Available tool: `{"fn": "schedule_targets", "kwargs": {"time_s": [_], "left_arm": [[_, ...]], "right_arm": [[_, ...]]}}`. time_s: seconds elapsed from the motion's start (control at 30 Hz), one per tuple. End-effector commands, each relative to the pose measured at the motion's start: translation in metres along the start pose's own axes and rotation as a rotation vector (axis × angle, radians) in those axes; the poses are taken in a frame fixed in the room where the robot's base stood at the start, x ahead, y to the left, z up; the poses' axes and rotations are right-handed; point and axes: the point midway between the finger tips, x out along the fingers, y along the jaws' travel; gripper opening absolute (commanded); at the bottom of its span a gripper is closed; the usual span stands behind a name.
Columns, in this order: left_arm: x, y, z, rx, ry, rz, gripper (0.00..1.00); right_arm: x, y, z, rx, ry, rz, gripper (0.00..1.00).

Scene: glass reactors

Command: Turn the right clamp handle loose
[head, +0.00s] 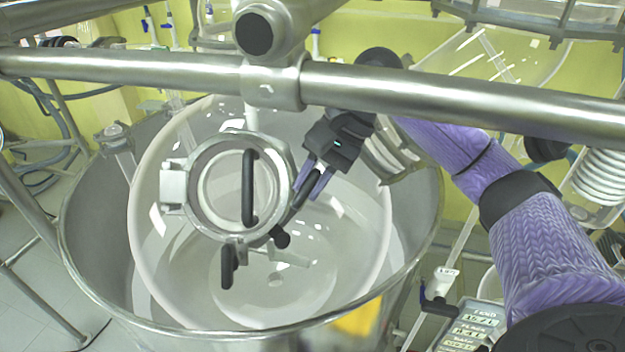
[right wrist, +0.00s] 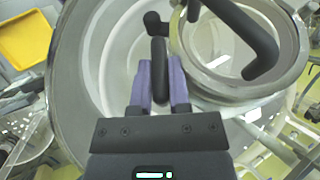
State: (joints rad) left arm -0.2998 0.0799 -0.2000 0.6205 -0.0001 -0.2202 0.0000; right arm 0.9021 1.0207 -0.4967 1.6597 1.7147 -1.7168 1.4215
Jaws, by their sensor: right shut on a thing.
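The round hatch (head: 212,188) with its metal ring and black D-shaped handle (head: 249,188) sits on the glass reactor. The right clamp handle (head: 299,193) is a black bar with a knob at its lower end, at the ring's right side. My right gripper (head: 313,182) is shut on this handle. In the right wrist view, the clamp handle (right wrist: 160,72) stands between the two purple fingers of my right gripper (right wrist: 160,82). Another black clamp handle (head: 228,267) hangs below the ring. My left gripper is not in view.
A thick metal rail (head: 440,93) crosses in front of the vessel, above my right gripper. The steel vessel rim (head: 412,262) surrounds the glass bowl. A labelled control box (head: 468,326) stands at the lower right. A yellow tray (right wrist: 25,38) shows in the right wrist view.

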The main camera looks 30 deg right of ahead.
Motion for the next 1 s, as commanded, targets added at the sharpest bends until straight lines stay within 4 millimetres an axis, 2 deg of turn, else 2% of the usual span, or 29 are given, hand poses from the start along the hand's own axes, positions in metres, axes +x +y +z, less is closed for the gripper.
{"fn": "schedule_targets", "kwargs": {"time_s": [0.5,1.0], "left_arm": [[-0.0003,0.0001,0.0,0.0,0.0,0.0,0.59],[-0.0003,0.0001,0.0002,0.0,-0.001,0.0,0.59]], "right_arm": [[-0.0012,-0.007,0.0006,-0.167,0.005,0.401,0.0],[0.0004,-0.0088,0.0011,-0.242,0.004,0.578,0.0]]}}
